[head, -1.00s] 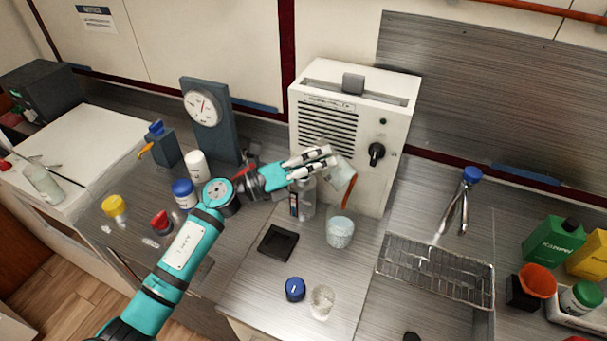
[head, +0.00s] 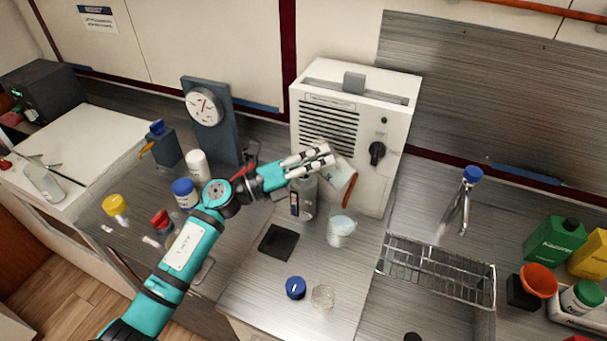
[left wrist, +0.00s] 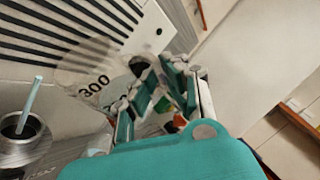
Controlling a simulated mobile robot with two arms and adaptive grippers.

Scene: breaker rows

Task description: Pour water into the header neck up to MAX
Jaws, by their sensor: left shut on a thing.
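My left gripper (head: 322,160) is shut on a clear beaker (head: 342,174), held tilted in front of the white chiller. In the left wrist view the beaker (left wrist: 92,84) shows a "300" mark between the fingers (left wrist: 160,95). There a round grey metal neck (left wrist: 14,146) with a dark opening is at the left edge. A thin pale blue column (left wrist: 31,103), which looks like a water stream, runs down into it. A clear vessel (head: 306,202) stands under the hand in the head view. The water level and MAX mark cannot be read. My right gripper is not in view.
The white chiller (head: 394,110) stands behind the hand. A clear cup (head: 341,232), black square pad (head: 279,242), blue cap (head: 296,288) and small glass (head: 322,297) are on the counter. A wire rack (head: 437,272) and tap (head: 462,205) are at the right.

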